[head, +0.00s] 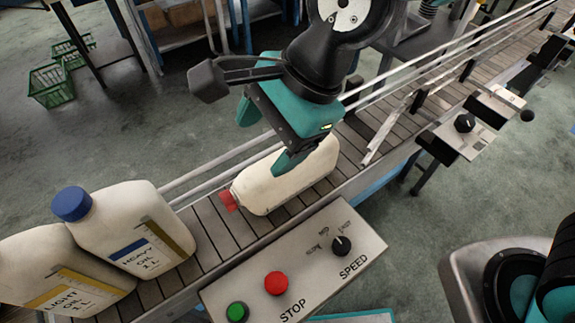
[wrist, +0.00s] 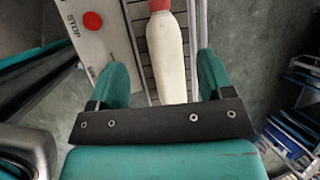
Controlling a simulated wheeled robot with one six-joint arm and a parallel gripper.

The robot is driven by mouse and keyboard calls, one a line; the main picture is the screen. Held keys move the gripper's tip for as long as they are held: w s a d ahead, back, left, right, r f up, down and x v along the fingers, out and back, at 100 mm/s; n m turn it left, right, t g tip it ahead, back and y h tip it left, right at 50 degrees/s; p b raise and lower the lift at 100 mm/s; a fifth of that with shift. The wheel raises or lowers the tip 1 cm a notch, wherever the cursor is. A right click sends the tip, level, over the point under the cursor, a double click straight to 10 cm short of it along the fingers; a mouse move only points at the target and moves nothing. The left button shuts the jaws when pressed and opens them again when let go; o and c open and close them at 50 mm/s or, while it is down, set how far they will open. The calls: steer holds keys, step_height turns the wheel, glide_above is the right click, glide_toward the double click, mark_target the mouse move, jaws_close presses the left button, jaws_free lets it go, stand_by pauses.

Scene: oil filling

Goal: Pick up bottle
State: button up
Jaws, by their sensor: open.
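A cream bottle (head: 285,178) with a red cap (head: 228,200) lies on its side on the slatted conveyor (head: 222,228). My gripper (head: 268,140) is open above it, with one teal finger on the near side and the other toward the far side. In the wrist view the bottle (wrist: 167,62) lies between and beyond the two spread fingers of my gripper (wrist: 165,75), with its red cap (wrist: 159,5) at the top edge. I cannot tell whether a finger touches it. Two labelled oil bottles stand upright at the lower left: a blue-capped heavy oil bottle (head: 130,228) and a light oil bottle (head: 55,262).
A control panel (head: 300,262) with a red stop button, a green button and a speed knob sits along the conveyor's near side. Metal guide rails (head: 215,162) run along the belt. Green crates (head: 52,84) stand on the floor at the back left.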

steer(key=p, duration=0.1)
glide_toward(230, 196)
steer(key=x, duration=0.5)
steer(key=shift+s+f, duration=0.1)
steer(key=shift+p+x, duration=1)
steer(key=shift+x, duration=1.75)
steer(key=shift+d, duration=0.1)
steer(key=shift+c, duration=0.5)
